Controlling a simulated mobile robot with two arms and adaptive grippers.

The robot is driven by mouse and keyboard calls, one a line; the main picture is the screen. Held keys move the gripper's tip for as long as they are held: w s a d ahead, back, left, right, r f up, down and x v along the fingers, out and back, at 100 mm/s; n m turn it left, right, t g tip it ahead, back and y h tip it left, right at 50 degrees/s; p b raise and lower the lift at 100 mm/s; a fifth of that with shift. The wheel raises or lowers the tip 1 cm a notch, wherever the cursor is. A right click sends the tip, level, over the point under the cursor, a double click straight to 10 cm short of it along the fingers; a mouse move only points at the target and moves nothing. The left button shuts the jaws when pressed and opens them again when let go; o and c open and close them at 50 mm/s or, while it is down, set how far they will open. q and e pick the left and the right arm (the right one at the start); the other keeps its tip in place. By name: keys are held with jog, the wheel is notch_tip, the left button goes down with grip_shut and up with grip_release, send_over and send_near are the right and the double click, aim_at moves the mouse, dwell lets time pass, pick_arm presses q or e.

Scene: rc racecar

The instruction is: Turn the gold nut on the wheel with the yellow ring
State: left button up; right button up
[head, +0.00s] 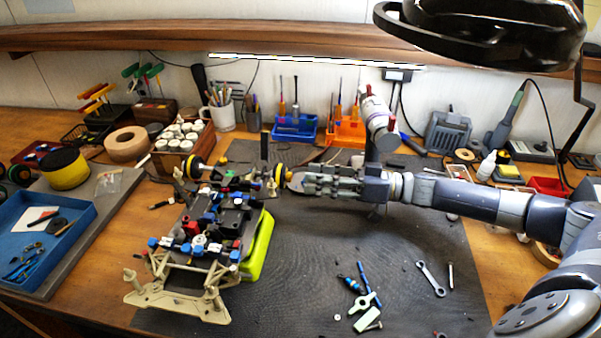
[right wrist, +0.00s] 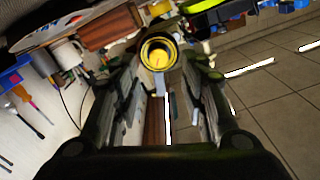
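The RC car chassis (head: 213,220) stands on the dark mat. A wheel with a yellow ring (head: 279,176) is at its far right end, directly in front of my right gripper (head: 293,182). In the right wrist view the yellow ring (right wrist: 145,43) shows face-on, with the gold nut (right wrist: 158,60) at its centre. My right gripper (right wrist: 158,72) also shows there, its two fingers apart on either side with an empty gap between them. The wheel sits at or just beyond the fingertips; contact cannot be told. My left gripper is not in view.
Another yellow-ringed wheel (head: 196,167) is at the chassis's far left. Blue (head: 295,130) and orange (head: 345,133) tool holders stand behind my right arm.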

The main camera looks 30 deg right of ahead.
aim_at(289, 177)
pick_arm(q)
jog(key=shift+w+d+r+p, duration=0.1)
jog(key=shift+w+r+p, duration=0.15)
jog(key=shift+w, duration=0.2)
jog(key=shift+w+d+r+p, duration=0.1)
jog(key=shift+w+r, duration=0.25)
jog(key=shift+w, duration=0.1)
pick_arm(e)
jog(key=x, duration=0.4)
jog(key=shift+w+a, duration=0.1)
jog(key=shift+w, duration=0.05)
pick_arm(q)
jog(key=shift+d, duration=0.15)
pick_arm(e)
jog(key=shift+c, duration=0.6)
grip_shut()
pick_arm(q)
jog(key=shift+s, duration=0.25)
